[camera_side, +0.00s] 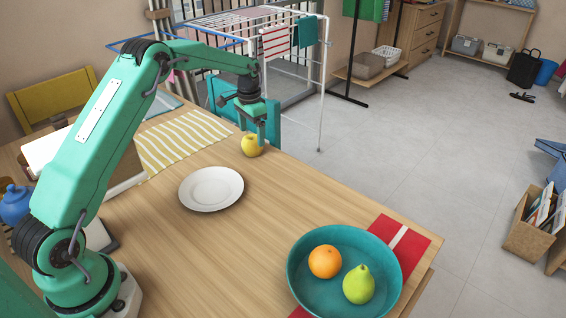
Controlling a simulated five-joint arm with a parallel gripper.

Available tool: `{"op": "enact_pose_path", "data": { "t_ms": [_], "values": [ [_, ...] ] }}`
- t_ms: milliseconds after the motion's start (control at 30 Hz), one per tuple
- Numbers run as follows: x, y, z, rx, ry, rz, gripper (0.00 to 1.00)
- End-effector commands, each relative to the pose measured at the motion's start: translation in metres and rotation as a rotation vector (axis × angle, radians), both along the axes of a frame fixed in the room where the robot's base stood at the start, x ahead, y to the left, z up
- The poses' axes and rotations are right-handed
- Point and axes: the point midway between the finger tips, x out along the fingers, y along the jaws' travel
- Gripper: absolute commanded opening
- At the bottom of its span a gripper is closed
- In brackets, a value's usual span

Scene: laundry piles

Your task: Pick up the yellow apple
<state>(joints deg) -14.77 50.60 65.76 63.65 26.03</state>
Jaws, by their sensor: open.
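The yellow apple (251,147) sits on the wooden table near its far edge, beside the striped cloth. My gripper (260,136) points down right at the apple, with its fingers overlapping the apple's upper right part in this view. The jaws are open. I cannot tell whether a finger touches the apple, since part of it is hidden behind the gripper.
A white plate (211,188) lies empty nearer on the table (225,265). A teal bowl (300,283) with an orange (325,262) and a pear (358,284) stands at the front right on a red cloth (417,247). A yellow striped cloth (180,142) lies left of the apple.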

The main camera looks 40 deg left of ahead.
Motion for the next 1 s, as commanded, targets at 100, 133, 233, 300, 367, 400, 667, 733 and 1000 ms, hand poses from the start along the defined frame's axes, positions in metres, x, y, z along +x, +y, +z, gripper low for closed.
{"op": "enact_pose_path", "data": {
  "t_ms": [100,133,233,300,367,400,667,733,1000],
  "values": [
    [0.0,0.0,-0.007,-0.001,0.001,0.0,0.86],
    [0.0,0.001,-0.01,-0.001,0.001,0.0,0.86],
    [0.001,0.001,-0.022,0.0,0.003,0.0,0.86],
    [0.001,0.002,-0.03,-0.001,0.002,0.0,0.86],
    [0.001,0.002,-0.037,0.0,0.003,0.0,0.86],
    [0.001,0.002,-0.041,0.0,0.003,0.0,0.86],
    [0.001,0.001,-0.051,0.0,0.0,0.0,0.86],
    [0.001,0.001,-0.051,0.0,0.0,0.0,0.86],
    [0.001,0.001,-0.051,0.0,0.0,0.0,0.86]
  ]
}}
